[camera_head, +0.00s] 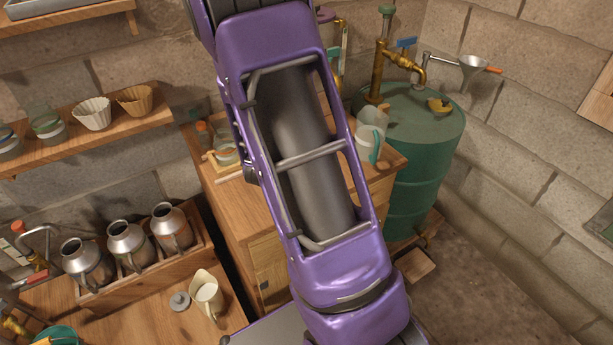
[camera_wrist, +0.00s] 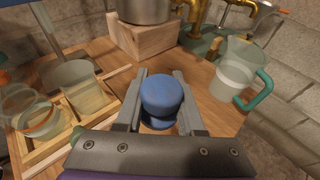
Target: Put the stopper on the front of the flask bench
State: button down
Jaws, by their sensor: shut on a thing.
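In the wrist view, my gripper (camera_wrist: 160,78) is shut on the blue stopper (camera_wrist: 161,95), a rounded cap with a narrower waist. It is held upright between the two fingers, low over the wooden top of the flask bench (camera_wrist: 222,117). Whether its underside touches the wood is hidden. In the head view, the flask bench (camera_head: 228,208) is the wooden cabinet in the middle. My arm covers much of its top there and hides the gripper and stopper.
In the wrist view, a wooden rack (camera_wrist: 95,112) with glass vessels stands left of my gripper. A clear jug with a teal handle (camera_wrist: 262,92) stands to the right. A wooden block (camera_wrist: 142,42) bearing a metal pot (camera_wrist: 145,8) is behind. Bare wood surrounds the stopper.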

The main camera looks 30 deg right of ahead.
jog(key=d+f+b, duration=0.1)
jog(key=d+f, duration=0.1)
jog(key=d, duration=0.1)
jog(key=s+d+f+m+g+h+b, duration=0.1)
jog(key=d+f, duration=0.2)
jog(key=s+d+f+m+g+b, duration=0.1)
jog(key=d+f, duration=0.1)
jog(key=d, duration=0.1)
jog(key=shift+d+f+h, duration=0.3)
jog(key=shift+d+h, duration=0.05)
jog(key=shift+h, duration=0.05)
jog(key=shift+f+b, duration=0.4)
jog(key=shift+f, duration=1.8)
jog(key=shift+f, duration=0.15)
jog(key=c, duration=0.5)
grip_release()
